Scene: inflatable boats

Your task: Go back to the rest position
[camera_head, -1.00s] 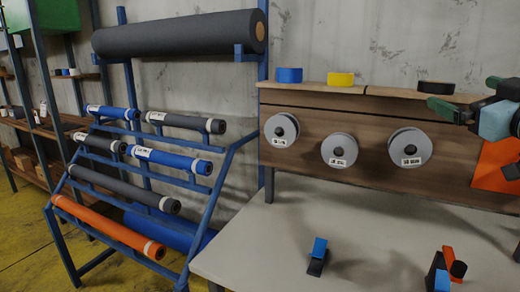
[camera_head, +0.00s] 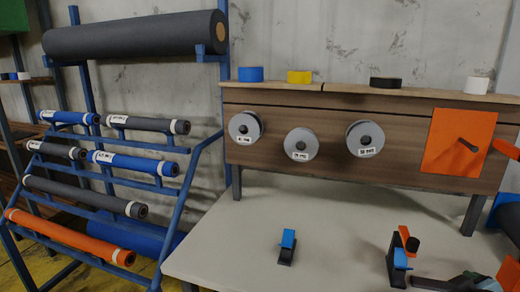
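Part of my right gripper (camera_head: 438,284) shows low in the bottom right corner of the head view, above the table's right side. Its dark finger points left, and the picture edge cuts off much of the gripper. I cannot tell whether its fingers are apart or closed, and I see nothing held. My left gripper is out of view.
A pale table (camera_head: 330,235) carries a blue-and-black tool (camera_head: 287,247) and an orange-blue-black tool (camera_head: 400,255) near my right gripper. Behind stands a wooden board with grey reels (camera_head: 302,144) and an orange panel (camera_head: 450,150). A blue rack (camera_head: 185,190) holds rolls at left.

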